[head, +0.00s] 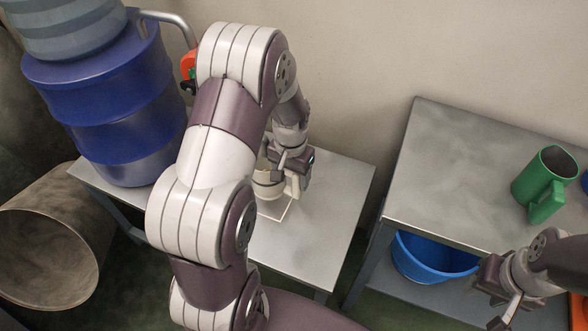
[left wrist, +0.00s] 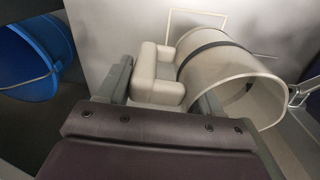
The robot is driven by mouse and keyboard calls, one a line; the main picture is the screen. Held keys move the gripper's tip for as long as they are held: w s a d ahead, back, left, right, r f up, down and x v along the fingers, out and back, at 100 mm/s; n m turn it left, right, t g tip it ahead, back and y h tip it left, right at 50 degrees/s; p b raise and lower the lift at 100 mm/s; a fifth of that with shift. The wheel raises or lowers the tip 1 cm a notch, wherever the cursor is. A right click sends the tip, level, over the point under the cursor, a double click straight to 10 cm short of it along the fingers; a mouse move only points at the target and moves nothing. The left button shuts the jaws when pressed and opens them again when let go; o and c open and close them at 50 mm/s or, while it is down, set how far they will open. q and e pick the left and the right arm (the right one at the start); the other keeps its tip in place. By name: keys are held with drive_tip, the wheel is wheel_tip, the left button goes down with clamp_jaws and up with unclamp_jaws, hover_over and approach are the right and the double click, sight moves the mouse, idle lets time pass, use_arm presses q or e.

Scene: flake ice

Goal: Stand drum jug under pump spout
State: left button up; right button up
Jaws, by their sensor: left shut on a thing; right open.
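A cream jug (left wrist: 228,70) with a dark band fills the right half of the left wrist view, its open mouth facing the camera. My left gripper (head: 294,180) is shut on its block-shaped handle (left wrist: 158,78). In the head view the jug (head: 267,186) is partly hidden by my arm, over or on the small metal table (head: 318,238), by a pale square outline (head: 284,211). I cannot tell whether it touches the table. A blue drum (head: 105,100) stands at left; a grey pipe (head: 168,18) leads to an orange fitting (head: 187,66). My right gripper (head: 503,300) is open and empty.
A green jug (head: 541,182) stands on the metal table (head: 450,165) at right. A blue bucket (head: 432,262) sits on its lower shelf. A large tan bin (head: 60,205) lies on its side at left. A gap separates the two tables.

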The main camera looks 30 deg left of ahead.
use_arm(q)
drive_tip(key=shift+r+p, duration=0.15)
drive_tip(key=shift+p, duration=0.25)
wheel_tip(320, 180, down, 6)
drive_tip(key=b, duration=0.3)
drive_tip(key=shift+b, duration=0.3)
drive_tip(key=shift+p, duration=0.3)
